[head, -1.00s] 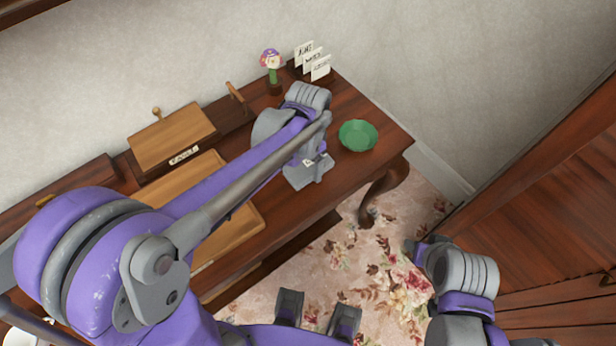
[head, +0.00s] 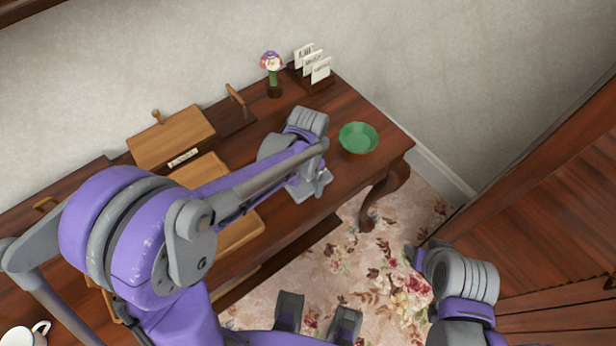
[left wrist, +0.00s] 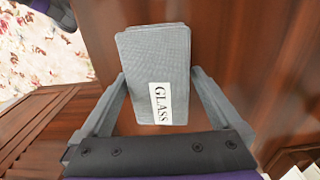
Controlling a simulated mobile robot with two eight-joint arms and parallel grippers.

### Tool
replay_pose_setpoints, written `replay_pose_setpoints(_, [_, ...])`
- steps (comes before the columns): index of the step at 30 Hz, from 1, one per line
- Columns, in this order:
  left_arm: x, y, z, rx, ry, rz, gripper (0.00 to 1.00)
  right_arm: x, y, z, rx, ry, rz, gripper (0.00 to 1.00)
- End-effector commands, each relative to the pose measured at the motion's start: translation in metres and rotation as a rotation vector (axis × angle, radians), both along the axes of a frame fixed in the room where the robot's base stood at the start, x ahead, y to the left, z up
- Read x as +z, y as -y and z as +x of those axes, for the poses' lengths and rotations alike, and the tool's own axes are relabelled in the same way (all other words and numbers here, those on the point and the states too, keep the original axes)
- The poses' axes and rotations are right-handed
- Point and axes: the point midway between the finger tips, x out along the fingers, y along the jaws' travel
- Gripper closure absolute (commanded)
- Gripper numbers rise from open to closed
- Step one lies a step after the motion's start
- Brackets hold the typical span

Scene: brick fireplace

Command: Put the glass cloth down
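The glass cloth (left wrist: 158,65) is a folded grey block with a white GLASS label. In the left wrist view it lies between the two fingertips of my left gripper (left wrist: 158,80), which sit close against its sides. In the head view my left gripper (head: 316,186) is over the front part of the wooden desk (head: 378,112), left of and nearer than the green bowl. The arm mostly hides the cloth there. I cannot tell whether the cloth touches the desktop. My right gripper (head: 317,318) is open and empty, low in the head view over the carpet.
The green bowl (head: 358,138) stands near the desk's right end. A flower figure (head: 272,72) and a card holder (head: 313,75) are at the back. A sloped wooden box (head: 170,137) and a white cup (head: 22,335) are to the left. Carpet (head: 350,265) lies in front.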

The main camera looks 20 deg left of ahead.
Motion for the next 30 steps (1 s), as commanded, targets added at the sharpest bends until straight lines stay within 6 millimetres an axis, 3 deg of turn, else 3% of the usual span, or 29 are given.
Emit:
replay_pose_setpoints(7, [0.001, 0.0, 0.0, 0.0, 0.0, 0.0, 0.0, 0.001, 0.0, 0.0, 0.0, 0.001, 0.0, 0.5])
replay_pose_setpoints(11, [0.012, 0.0, 0.0, 0.0, 0.0, 0.0, 0.0, 0.005, 0.0, 0.001, 0.0, 0.002, 0.0, 0.5])
replay_pose_setpoints(24, [0.1, 0.0, 0.0, 0.0, 0.001, -0.001, 0.0, 0.016, 0.0, 0.004, 0.0, 0.007, 0.0, 0.5])
replay_pose_setpoints(30, [0.121, 0.0, 0.0, 0.0, 0.0, 0.0, 0.0, 0.018, 0.0, 0.004, 0.0, 0.008, 0.0, 0.5])
